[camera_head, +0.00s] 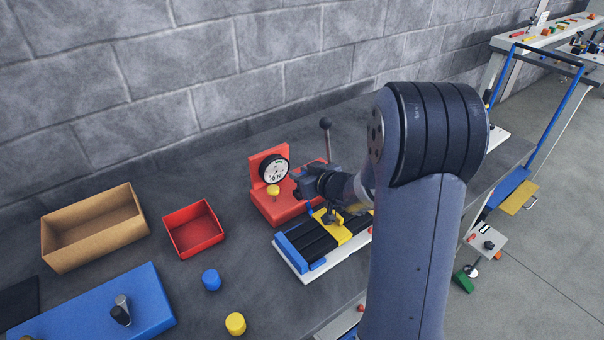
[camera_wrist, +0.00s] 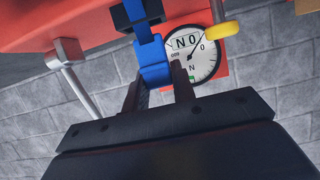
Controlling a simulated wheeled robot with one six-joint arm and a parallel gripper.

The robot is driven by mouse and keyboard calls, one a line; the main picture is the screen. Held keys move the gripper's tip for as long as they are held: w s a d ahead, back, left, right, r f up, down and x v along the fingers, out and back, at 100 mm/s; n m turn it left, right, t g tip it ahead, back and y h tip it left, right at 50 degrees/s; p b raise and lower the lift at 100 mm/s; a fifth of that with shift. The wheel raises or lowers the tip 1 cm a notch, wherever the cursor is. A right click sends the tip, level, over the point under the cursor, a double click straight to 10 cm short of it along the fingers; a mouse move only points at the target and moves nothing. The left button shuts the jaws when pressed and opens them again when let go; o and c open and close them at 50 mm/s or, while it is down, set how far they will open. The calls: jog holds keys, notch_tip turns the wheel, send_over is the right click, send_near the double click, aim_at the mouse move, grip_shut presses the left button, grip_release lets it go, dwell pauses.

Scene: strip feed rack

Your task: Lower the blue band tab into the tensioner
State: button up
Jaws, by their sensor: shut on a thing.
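The blue band tab (camera_wrist: 153,64) is between the two dark fingers of my gripper (camera_wrist: 157,78) in the wrist view. A narrower blue length runs from it up to a black block (camera_wrist: 138,14). The red tensioner (camera_head: 272,205) with its round dial (camera_head: 274,170) stands by the wall; its dial (camera_wrist: 193,56) is also behind the tab in the wrist view. I cannot tell whether the tab touches the tensioner.
A white-based rack with black strips (camera_head: 308,240) and a yellow block (camera_head: 346,232) lies below my gripper. A lever with a black knob (camera_head: 325,123) rises behind it. A red bin (camera_head: 193,228), a cardboard box (camera_head: 92,228) and blue (camera_head: 211,280) and yellow (camera_head: 235,323) caps are left.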

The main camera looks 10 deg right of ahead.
jog(key=shift+f+b, duration=0.45)
jog(key=shift+f, duration=0.7)
dwell(1.1)
jog(key=o, duration=1)
jog(key=shift+o, duration=0.2)
jog(key=shift+r, duration=0.1)
jog(key=p+v, duration=0.1)
jog(key=v, duration=0.9)
jog(key=shift+s+d+r, duration=0.1)
jog(key=shift+s+d, duration=0.1)
jog(key=shift+s, duration=0.15)
jog(key=shift+w, duration=0.1)
jog(key=b+x, duration=0.1)
jog(key=x, duration=0.9)
jog(key=shift+w+a+f, duration=0.2)
jog(key=shift+w, duration=0.05)
jog(key=shift+r, duration=0.35)
